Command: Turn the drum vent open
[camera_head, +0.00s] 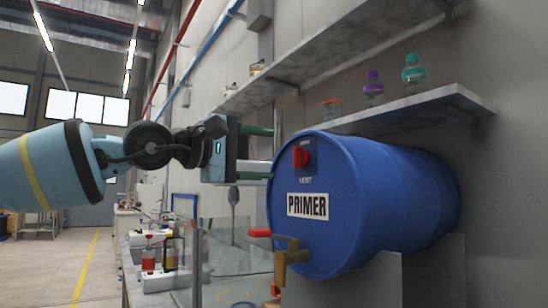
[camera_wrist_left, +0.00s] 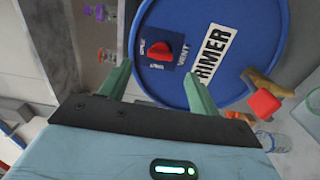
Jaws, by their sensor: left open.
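The blue drum (camera_head: 390,190) labelled PRIMER lies on its side on a grey cradle. Its red vent knob (camera_head: 300,156) sits on a dark plate near the top of the drum face, above the word VENT. The knob also shows in the left wrist view (camera_wrist_left: 160,52), between and beyond the fingertips. My left gripper (camera_head: 272,153) is open and empty, just left of the drum face, with its fingers pointing at it. In the left wrist view its two green fingers (camera_wrist_left: 157,80) stand apart, and I see no contact with the knob. My right gripper is not in view.
A brass tap (camera_head: 290,258) with a red handle sticks out low on the drum face. A shelf (camera_head: 430,108) with small bottles juts from the wall above the drum. A bench with bottles (camera_head: 150,258) and a clear panel stand at lower left.

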